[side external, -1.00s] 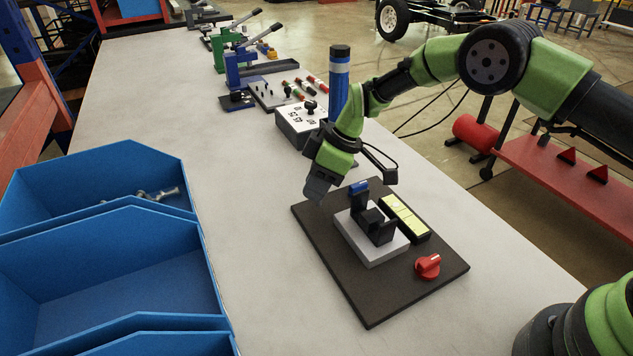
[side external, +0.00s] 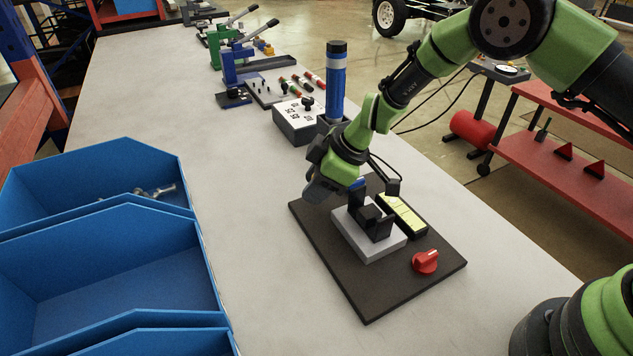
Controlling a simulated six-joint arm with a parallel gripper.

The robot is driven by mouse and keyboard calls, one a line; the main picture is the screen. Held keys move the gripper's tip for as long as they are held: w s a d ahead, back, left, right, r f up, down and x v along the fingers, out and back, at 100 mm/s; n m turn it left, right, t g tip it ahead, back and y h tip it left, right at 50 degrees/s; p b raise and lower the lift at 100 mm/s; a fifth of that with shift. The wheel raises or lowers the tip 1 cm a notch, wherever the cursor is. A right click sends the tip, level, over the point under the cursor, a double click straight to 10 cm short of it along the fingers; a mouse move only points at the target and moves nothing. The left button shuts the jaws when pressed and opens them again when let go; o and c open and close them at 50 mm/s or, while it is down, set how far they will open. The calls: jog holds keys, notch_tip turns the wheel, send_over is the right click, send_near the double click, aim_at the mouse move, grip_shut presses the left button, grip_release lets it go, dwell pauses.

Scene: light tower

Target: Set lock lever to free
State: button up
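A dark board (side external: 375,285) lies on the bench. It bears a grey block (side external: 368,244) with a black clamp-like fixture (side external: 374,222) on top. A small blue part (side external: 357,184) shows at the back of the fixture, partly hidden by my gripper; I cannot tell if it is the lock lever. A red knob (side external: 425,261) sits at the board's front right. A pale yellow panel (side external: 402,214) in a black frame stands right of the block. My gripper (side external: 318,190) is above the board's back-left part, next to the blue part. Its fingers are too small and blurred to read.
Blue bins (side external: 100,255) stand at the left, one with metal parts. Behind the board are a grey control box (side external: 297,122), a blue-and-black cylinder (side external: 336,85) and lever presses (side external: 236,68). The bench between bins and board is clear.

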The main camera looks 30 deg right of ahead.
jog(key=shift+o, duration=0.2)
jog(key=shift+d+r, duration=0.1)
jog(key=v, duration=0.9)
jog(key=shift+r, duration=0.3)
jog(key=shift+o, duration=0.4)
jog(key=shift+s+d, duration=0.1)
jog(key=a+n+g+h, duration=0.1)
jog(key=n, duration=0.2)
jog(key=w+a+n+g+h, duration=0.1)
jog(key=n+h, duration=0.1)
jog(key=n, duration=0.1)
jog(key=w+a+n+g+h, duration=0.1)
jog(key=a+n, duration=0.1)
jog(key=shift+w+r+n+h, duration=0.15)
jog(key=shift+r+n+h, duration=0.15)
jog(key=shift+r+n, duration=0.1)
jog(key=shift+f, duration=0.1)
jog(key=f, duration=0.9)
jog(key=shift+w+f, duration=0.3)
jog(key=shift+w, duration=0.05)
